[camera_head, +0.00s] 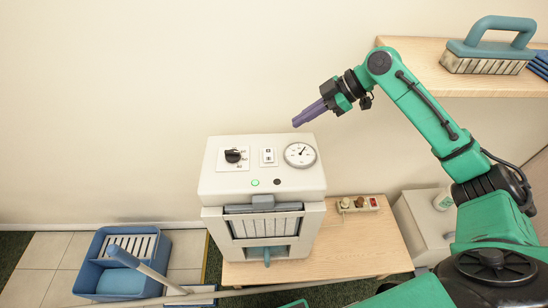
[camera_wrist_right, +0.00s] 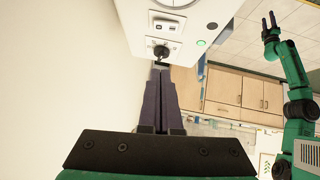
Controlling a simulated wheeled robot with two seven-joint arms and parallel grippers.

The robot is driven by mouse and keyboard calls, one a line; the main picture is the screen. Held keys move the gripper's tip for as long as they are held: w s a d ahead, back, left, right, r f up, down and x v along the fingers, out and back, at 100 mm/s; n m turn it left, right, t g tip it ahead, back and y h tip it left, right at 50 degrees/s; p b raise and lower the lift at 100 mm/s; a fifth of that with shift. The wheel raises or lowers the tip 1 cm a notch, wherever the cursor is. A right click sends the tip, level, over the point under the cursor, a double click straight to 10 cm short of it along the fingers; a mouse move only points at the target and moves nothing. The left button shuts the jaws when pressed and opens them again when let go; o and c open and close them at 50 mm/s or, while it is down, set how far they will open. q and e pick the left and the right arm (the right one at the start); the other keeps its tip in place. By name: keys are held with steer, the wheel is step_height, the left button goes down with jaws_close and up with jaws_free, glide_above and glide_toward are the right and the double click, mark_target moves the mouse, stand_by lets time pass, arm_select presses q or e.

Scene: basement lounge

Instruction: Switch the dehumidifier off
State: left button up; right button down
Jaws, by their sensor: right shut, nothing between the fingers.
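The dehumidifier (camera_head: 312,180) is a white box with a sloped top panel. The panel carries a black knob (camera_head: 233,156), a small rocker switch (camera_head: 268,156), a round gauge (camera_head: 299,155), a lit green lamp (camera_head: 255,183) and a dark lamp (camera_head: 277,182). My right gripper (camera_head: 297,122) is shut and empty, above and behind the gauge, apart from the panel. In the wrist view its purple fingers (camera_wrist_right: 163,75) point toward the panel, with the knob (camera_wrist_right: 161,51) and switch (camera_wrist_right: 166,25) beyond the tips. My left gripper (camera_wrist_right: 268,21) shows open and empty there.
A shelf (camera_head: 425,75) holding a brush (camera_head: 490,48) is at upper right. A blue mop bucket (camera_head: 122,265) and a long pole are at lower left.

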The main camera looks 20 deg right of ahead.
steer(key=p, duration=0.3)
glide_above(264, 151)
steer(key=s+d, duration=0.2)
steer(key=d, duration=0.1)
step_height(264, 151, down, 6)
steer(key=shift+w+f, duration=0.15)
steer(key=shift+f, duration=0.1)
steer(key=f, duration=0.4)
steer(key=shift+w+a+p, duration=0.15)
steer(key=shift+w+p, duration=0.1)
steer(key=shift+p, duration=0.1)
steer(key=shift+f, duration=0.45)
arm_select(q)
steer(key=r, duration=0.2)
steer(key=w+r, duration=0.1)
steer(key=shift+d+r, duration=0.15)
steer(key=shift+r, duration=0.2)
steer(key=shift+f, duration=0.15)
